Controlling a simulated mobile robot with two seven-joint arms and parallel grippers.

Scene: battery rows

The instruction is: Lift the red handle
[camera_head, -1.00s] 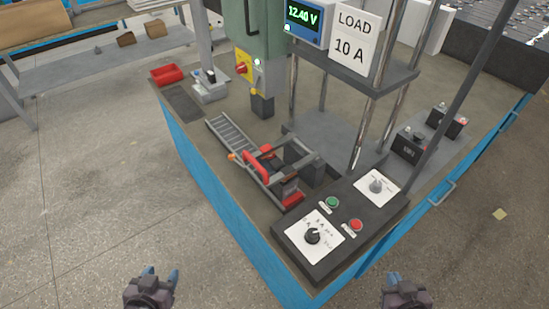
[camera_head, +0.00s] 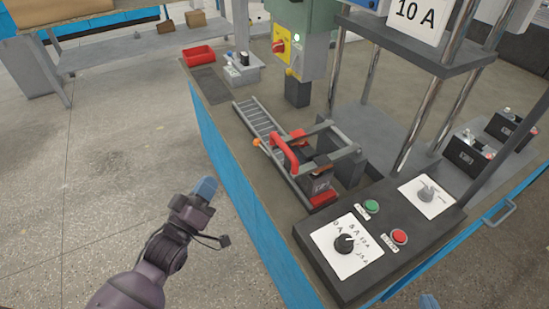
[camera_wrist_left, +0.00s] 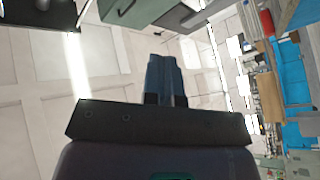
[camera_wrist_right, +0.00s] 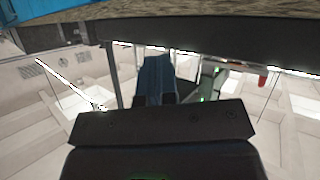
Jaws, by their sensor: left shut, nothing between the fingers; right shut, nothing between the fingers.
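A red handle (camera_head: 290,152) is on a grey clamp-like fixture on the bench, at the end of a small ladder-like rail (camera_head: 262,122). A dark battery-like block sits in the fixture, with a red piece (camera_head: 321,198) at its foot. My left gripper (camera_head: 206,186) is shut and empty. It is left of the bench, in front of its blue side and apart from the handle. Its closed blue fingers show in the left wrist view (camera_wrist_left: 165,75). My right gripper (camera_wrist_right: 158,78) is shut and empty in the right wrist view, near a dark edge.
A control box (camera_head: 385,235) with green and red buttons and dials stands at the bench's near right. A red tray (camera_head: 198,55) lies at the far left corner. A post with a yellow switch plate (camera_head: 281,40) and metal columns (camera_head: 425,105) rise behind the fixture. Open floor lies left.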

